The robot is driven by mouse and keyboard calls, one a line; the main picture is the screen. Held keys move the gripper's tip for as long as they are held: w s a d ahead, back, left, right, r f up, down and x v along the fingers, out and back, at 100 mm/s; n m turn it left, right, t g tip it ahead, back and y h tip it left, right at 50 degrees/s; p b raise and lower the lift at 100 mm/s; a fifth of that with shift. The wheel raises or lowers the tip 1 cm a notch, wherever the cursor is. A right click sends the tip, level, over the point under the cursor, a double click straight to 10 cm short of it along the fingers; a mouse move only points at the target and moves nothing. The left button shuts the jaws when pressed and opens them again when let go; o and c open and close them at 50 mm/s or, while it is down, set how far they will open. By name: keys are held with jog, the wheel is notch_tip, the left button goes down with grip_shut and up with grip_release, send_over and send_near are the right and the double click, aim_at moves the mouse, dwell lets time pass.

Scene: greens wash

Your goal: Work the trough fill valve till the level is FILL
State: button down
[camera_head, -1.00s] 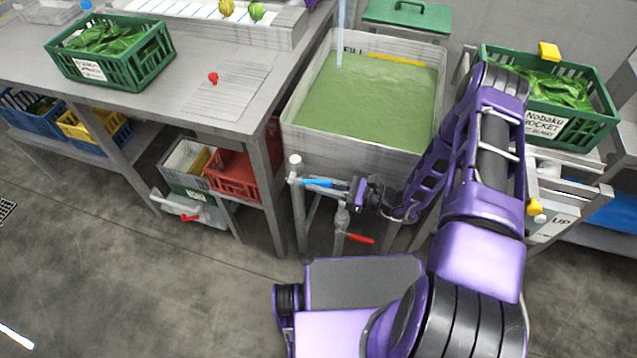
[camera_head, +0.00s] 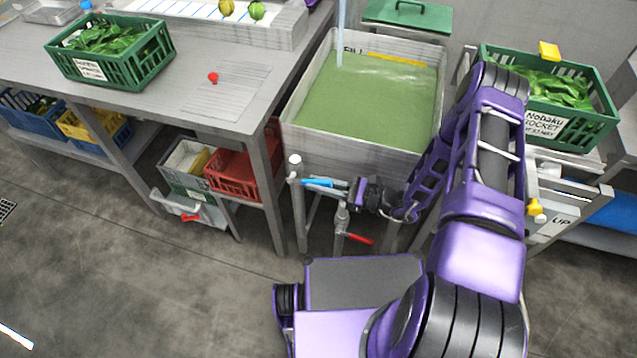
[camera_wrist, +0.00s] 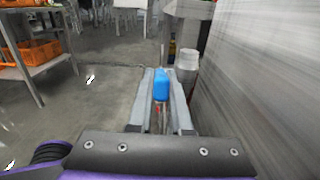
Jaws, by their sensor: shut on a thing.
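The trough (camera_head: 300,138) stands in the middle of the head view, filled with green water (camera_head: 375,105). A stream of water (camera_head: 341,35) falls into it at the back left. A yellow line (camera_head: 395,60) shows on the back wall above the water, beside partly hidden lettering. The blue valve handle (camera_head: 318,183) sits on a grey pipe at the trough's front. My gripper (camera_head: 340,186) is shut on the blue handle, which also shows between the fingers (camera_wrist: 161,105) in the wrist view. A red-handled valve (camera_head: 358,239) is lower, below my gripper.
A steel table (camera_head: 185,95) with a green crate (camera_head: 112,72) of leaves is at the left. Another green crate (camera_head: 600,125) stands at the right behind my arm. Red crate (camera_head: 232,180) sits under the table. Floor at the front left is clear.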

dwell(0.5)
notch_tip(320, 180, down, 3)
jog(key=t+y+b, duration=0.1)
jog(key=y+b, duration=0.2)
jog(key=b, duration=0.5)
jog(key=shift+d+r+b, duration=0.15)
jog(key=shift+b, duration=0.2)
jog(key=c, duration=0.8)
grip_release()
jog(key=shift+c, duration=0.2)
jog(key=v, duration=1.7)
jog(key=shift+f+b, duration=0.35)
jog(key=shift+b, duration=0.05)
